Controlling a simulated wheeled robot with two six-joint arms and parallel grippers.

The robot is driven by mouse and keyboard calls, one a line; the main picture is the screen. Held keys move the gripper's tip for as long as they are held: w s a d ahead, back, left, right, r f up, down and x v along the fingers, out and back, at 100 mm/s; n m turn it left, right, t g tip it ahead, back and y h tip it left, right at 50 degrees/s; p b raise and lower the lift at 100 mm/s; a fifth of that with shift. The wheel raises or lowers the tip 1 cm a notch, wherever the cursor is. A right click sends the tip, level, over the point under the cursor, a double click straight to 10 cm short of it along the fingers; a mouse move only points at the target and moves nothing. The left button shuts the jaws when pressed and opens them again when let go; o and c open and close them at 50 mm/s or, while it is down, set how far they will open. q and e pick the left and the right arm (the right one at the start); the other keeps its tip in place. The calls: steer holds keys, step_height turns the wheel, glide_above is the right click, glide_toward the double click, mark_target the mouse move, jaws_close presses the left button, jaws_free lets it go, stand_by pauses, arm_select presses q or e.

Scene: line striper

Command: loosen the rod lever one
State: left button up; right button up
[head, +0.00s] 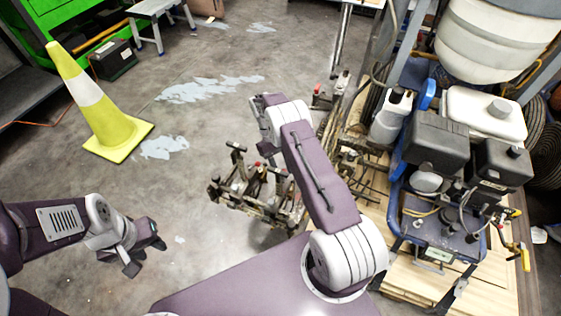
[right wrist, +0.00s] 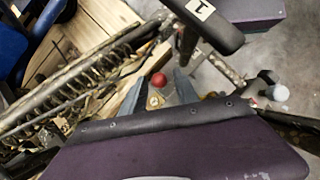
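In the right wrist view, a red ball knob (right wrist: 159,80) shows between the two grey fingers of my right gripper (right wrist: 160,90). The fingers are apart, and I see no contact with the knob. A dark bar with a white label marked "1" (right wrist: 201,9) crosses the top of that view; I cannot tell whether it is the rod lever. In the head view, the metal rod frame (head: 262,205) is on the floor side, partly behind my right arm, with a small red knob (head: 257,166). My left gripper (head: 147,256) is open and empty, away from the frame at lower left.
The line striper (head: 440,145) with its engine and white tanks stands on a wooden pallet (head: 400,285) at right. A yellow cone (head: 98,110) stands at left. Another red knob (head: 317,90) shows beyond my right arm. The floor between cone and frame is clear.

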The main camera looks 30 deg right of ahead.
steer(key=v, duration=0.7)
steer(key=shift+r, duration=0.25)
steer(key=shift+w, duration=0.1)
steer(key=shift+c, duration=0.4)
